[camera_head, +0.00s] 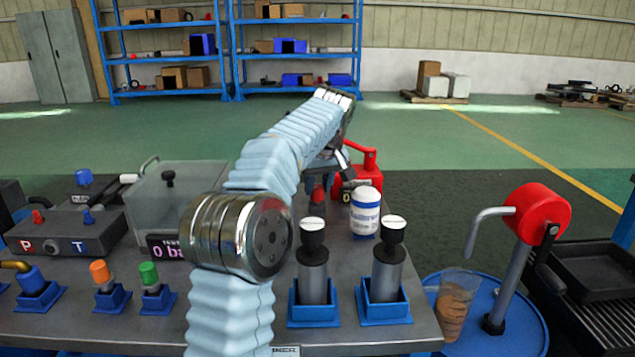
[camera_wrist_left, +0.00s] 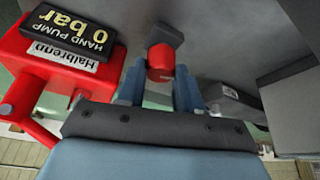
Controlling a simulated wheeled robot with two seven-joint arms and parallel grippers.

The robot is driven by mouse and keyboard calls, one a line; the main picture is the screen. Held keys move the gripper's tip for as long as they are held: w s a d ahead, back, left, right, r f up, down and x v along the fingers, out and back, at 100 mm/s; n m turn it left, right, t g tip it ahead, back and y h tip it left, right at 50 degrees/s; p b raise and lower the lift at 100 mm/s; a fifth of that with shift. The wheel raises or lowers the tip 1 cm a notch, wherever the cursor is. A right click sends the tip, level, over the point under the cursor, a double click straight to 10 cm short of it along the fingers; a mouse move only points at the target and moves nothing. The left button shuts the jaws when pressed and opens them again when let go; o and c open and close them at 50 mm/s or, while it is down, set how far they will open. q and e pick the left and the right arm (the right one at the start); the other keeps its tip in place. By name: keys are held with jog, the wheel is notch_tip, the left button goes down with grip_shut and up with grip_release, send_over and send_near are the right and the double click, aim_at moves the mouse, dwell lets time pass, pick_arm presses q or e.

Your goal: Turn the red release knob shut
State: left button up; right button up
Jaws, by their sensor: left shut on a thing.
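The red release knob (camera_wrist_left: 160,62) shows in the left wrist view between the blue fingers of my left gripper (camera_wrist_left: 158,88), and the gripper is shut on it. A dark grey block sits just beyond the knob. The red hand pump (camera_wrist_left: 42,88) is on the left of that view, with its display (camera_wrist_left: 68,33) reading 0 bar. In the head view my left arm reaches across the bench to the pump (camera_head: 366,178), and a red knob (camera_head: 318,193) shows in front of it. My forearm hides much of the gripper. My right gripper is not in view.
A white and blue bottle (camera_head: 365,212) stands close to the right of my arm. Two black-topped cylinders (camera_head: 313,262) stand in blue holders nearer. A clear box (camera_head: 178,205) is to the left. A blue drum (camera_head: 525,325) with a red-headed crank pump (camera_head: 540,212) stands right of the bench.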

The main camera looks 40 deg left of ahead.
pick_arm(q)
jog(key=shift+n+g, duration=0.3)
jog(key=shift+n, duration=0.7)
jog(key=o, duration=1)
jog(key=shift+o, duration=0.2)
jog(key=w+v, duration=0.1)
jog(key=v, duration=0.6)
jog(key=shift+s+d+r, duration=0.2)
jog(key=shift+s, duration=0.2)
